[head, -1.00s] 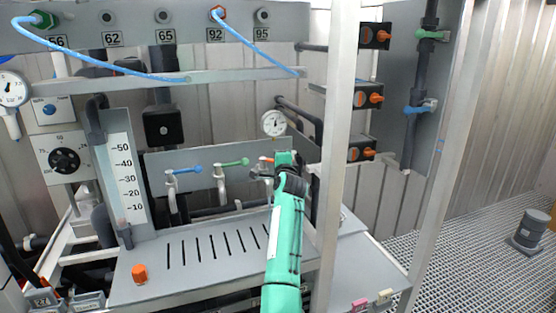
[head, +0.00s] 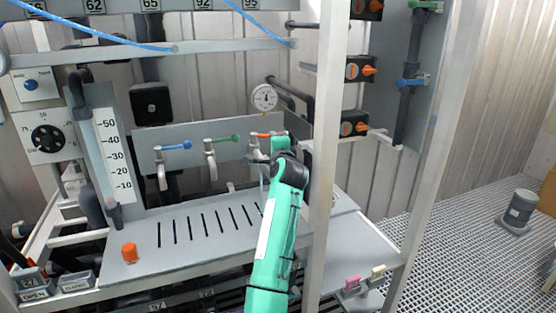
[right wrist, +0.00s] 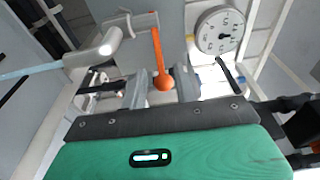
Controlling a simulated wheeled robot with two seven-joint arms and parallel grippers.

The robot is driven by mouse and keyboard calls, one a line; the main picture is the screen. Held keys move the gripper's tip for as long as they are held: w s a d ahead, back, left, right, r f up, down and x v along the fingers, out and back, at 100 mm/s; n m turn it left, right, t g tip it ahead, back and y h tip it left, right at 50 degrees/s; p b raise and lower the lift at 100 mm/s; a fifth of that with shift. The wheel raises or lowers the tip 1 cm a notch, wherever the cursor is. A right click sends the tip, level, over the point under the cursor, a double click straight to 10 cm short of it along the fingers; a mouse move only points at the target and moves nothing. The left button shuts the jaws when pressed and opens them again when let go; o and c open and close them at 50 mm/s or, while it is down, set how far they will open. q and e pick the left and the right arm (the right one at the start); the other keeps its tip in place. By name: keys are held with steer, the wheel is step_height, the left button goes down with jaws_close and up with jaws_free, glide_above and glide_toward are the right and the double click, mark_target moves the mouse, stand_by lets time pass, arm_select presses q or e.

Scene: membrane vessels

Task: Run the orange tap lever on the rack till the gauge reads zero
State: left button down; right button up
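The orange tap lever (head: 262,134) is the rightmost of three levers on the rack's grey panel, beside a blue and a green one. In the right wrist view the lever (right wrist: 159,55) ends in an orange ball. My right gripper (right wrist: 160,88) is open, with a finger on either side of the ball and small gaps showing. In the head view my right gripper (head: 278,146) is at the lever and partly hides it. A pale blue stream (right wrist: 30,72) leaves the tap's spout (right wrist: 92,56). The round gauge (head: 264,98) is above; its needle shows in the right wrist view (right wrist: 219,30), but I cannot read it surely. My left gripper is out of view.
A white upright post (head: 328,150) stands just right of my right arm. The blue lever (head: 176,146) and green lever (head: 224,138) are to the left. A slotted grey shelf (head: 190,240) lies below, with an orange knob (head: 129,252) on it.

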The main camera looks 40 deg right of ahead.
steer(key=b+v, duration=0.2)
steer(key=v, duration=0.4)
steer(key=shift+s, duration=0.1)
